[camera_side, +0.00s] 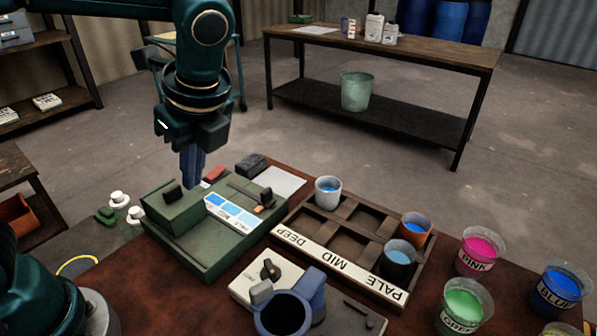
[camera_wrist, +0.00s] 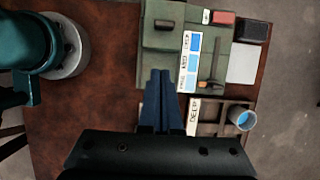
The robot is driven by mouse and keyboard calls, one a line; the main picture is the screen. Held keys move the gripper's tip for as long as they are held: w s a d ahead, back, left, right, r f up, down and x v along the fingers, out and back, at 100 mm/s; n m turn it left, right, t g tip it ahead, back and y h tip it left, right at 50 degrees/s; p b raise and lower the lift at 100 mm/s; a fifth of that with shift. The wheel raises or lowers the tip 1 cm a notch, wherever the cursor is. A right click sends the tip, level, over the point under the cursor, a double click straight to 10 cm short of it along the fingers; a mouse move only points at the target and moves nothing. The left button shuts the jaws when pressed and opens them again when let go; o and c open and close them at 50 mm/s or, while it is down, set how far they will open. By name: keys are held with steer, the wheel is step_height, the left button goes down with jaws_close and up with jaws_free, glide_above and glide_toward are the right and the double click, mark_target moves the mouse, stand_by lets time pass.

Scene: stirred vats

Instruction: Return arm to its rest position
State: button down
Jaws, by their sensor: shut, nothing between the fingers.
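My gripper (camera_side: 193,168) is shut and empty. In the side view it points down above the back left part of a green box-like device (camera_side: 190,247) with a blue shade strip (camera_side: 232,213) on top. In the wrist view the closed blue fingers (camera_wrist: 158,95) appear in front of the table and the device (camera_wrist: 180,45). I cannot tell the exact gap between the fingertips and the device.
A wooden rack (camera_side: 293,215) marked DEEP, MID and PALE holds several cups with blue liquid. Pink (camera_side: 479,250), green (camera_side: 464,305) and blue (camera_side: 559,289) paint cups stand at right. A dark blue vat (camera_side: 284,314) stands at the front. The table's left part (camera_wrist: 90,110) looks clear.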

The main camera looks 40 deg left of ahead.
steer(key=s+a+r+n+t+h, duration=0.2)
steer(key=s+a+r+n, duration=0.1)
steer(key=s+r+n, duration=0.25)
step_height(320, 180, down, 6)
steer(key=s+d+n+t+h, duration=0.2)
steer(key=s+n+t, duration=0.1)
steer(key=n, duration=0.9)
steer(key=shift+d+r+t, duration=0.25)
steer(key=shift+d+t, duration=0.05)
steer(key=shift+d, duration=0.1)
steer(key=shift+n, duration=0.25)
